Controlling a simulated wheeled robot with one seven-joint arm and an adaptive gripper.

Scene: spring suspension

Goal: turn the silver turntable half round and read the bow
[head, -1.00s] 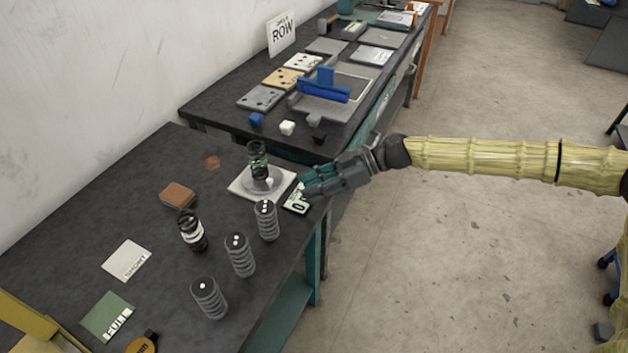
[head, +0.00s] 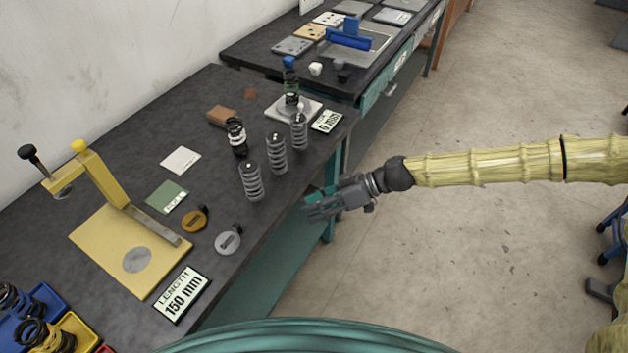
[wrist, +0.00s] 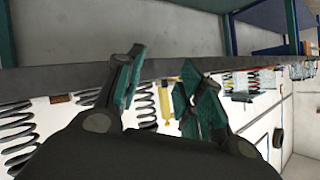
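The silver turntable (head: 309,107) sits near the far right end of the near bench, a round disc on a square pale plate. A dark spring with a green band (head: 290,85) stands upright on it. A small display card (head: 326,121) lies just right of the plate; it shows a 0 and smaller lettering too small to read surely. My gripper (head: 322,207) is off the bench's front edge, apart from and nearer than the turntable. In the wrist view my gripper (wrist: 165,88) has its fingers spread, with nothing held between them.
Several grey springs (head: 277,154) stand along the front edge, near the turntable. A black-and-white spring (head: 237,138) and a brown block (head: 223,116) stand behind them. A yellow press (head: 122,250) and a length display (head: 181,293) are at left. Open floor lies right.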

